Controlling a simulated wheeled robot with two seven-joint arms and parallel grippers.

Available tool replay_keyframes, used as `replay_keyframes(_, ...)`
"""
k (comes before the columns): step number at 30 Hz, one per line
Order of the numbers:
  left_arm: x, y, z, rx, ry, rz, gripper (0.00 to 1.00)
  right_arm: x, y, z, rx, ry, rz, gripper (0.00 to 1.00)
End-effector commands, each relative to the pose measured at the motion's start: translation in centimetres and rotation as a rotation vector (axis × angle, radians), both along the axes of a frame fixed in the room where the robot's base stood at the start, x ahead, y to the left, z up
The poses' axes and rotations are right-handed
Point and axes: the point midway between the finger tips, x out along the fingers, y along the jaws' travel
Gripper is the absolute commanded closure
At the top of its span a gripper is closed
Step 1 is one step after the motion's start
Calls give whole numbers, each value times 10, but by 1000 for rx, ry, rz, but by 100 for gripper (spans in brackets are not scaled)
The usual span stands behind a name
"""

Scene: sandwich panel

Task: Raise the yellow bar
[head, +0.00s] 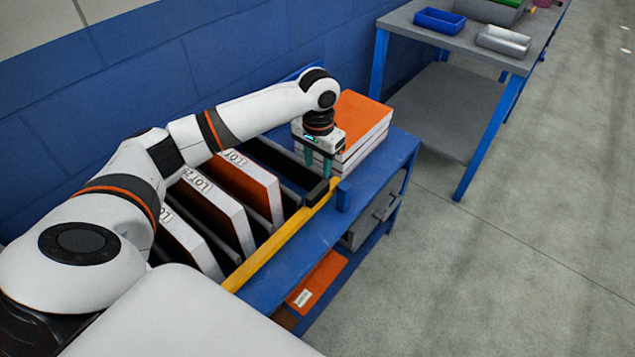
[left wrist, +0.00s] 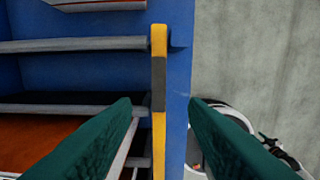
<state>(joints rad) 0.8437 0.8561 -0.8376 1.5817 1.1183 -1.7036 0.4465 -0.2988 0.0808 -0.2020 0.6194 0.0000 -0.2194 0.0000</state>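The yellow bar (head: 280,245) lies low along the front edge of the blue rack, in front of the upright panels. It has a dark grip section near its far end, seen in the left wrist view on the bar (left wrist: 159,130). My left gripper (head: 318,170) is above that far end, pointing down. In the left wrist view its teal fingers (left wrist: 160,104) are open, one on each side of the bar, with nothing held. Whether they touch the bar cannot be told. My right gripper is not in view.
Upright orange-and-white panels (head: 243,183) stand in the rack slots behind the bar. A stack of orange-topped panels (head: 360,117) is beside my gripper. A grey bench (head: 470,45) stands farther back; floor at right is clear.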

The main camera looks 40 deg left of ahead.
Motion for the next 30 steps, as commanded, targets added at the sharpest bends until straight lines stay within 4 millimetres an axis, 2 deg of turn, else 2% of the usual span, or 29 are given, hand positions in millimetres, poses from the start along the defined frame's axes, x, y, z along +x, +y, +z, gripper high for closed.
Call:
replay_keyframes(1, -1, 0, -13, 0, 5, 1, 60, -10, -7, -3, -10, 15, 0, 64)
replay_keyframes(4, -1, 0, -34, 1, 4, -1, 60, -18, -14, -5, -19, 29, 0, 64)
replay_keyframes(8, 0, 0, -58, 1, 2, -1, 60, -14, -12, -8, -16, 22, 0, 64)
replay_keyframes(12, 0, 0, -76, 1, 0, -1, 60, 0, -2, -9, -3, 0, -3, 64)
replay_keyframes(18, 0, 0, -86, 1, -1, -2, 60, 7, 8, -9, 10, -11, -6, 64)
replay_keyframes(25, 0, 0, -87, 1, -1, -2, 60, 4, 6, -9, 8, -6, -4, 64)
replay_keyframes(26, 0, 0, -87, 1, -1, -2, 62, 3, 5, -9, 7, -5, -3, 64)
replay_keyframes(30, 0, 0, -87, 1, -1, -2, 85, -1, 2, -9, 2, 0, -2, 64)
